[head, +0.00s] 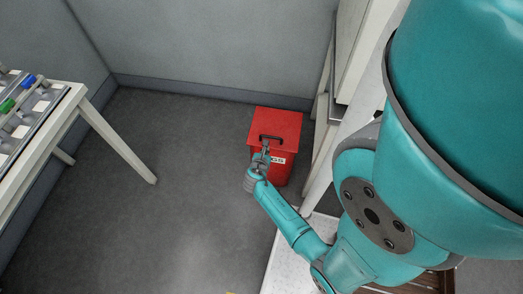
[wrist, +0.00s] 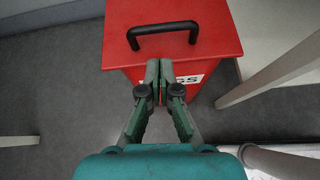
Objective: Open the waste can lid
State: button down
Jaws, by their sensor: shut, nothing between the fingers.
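The red waste can (head: 276,160) stands on the floor near the back wall, with a white label on its front. Its flat red lid (head: 285,122) is down and carries a black bar handle (head: 272,138). In the wrist view the lid (wrist: 215,45) fills the top middle, with the handle (wrist: 163,30) across it. My gripper (head: 265,150) is at the can's front side, just short of the handle. In the wrist view my gripper (wrist: 159,65) has its fingertips together, empty, over the lid's front edge. I cannot tell whether the fingertips touch the can. They partly hide the label (wrist: 188,79).
A white table (head: 75,95) with a rack holding blue-capped and green-capped items stands at the left. White furniture (head: 345,110) stands close to the can's right, and a pale leg (wrist: 275,68) shows there in the wrist view. The grey floor (head: 170,215) left of the can is clear.

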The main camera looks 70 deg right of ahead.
jog(key=shift+n, duration=0.5)
jog(key=x, duration=0.9)
jog(key=shift+w+a+f, duration=0.1)
jog(key=shift+w+f, duration=0.05)
jog(key=shift+f, duration=0.25)
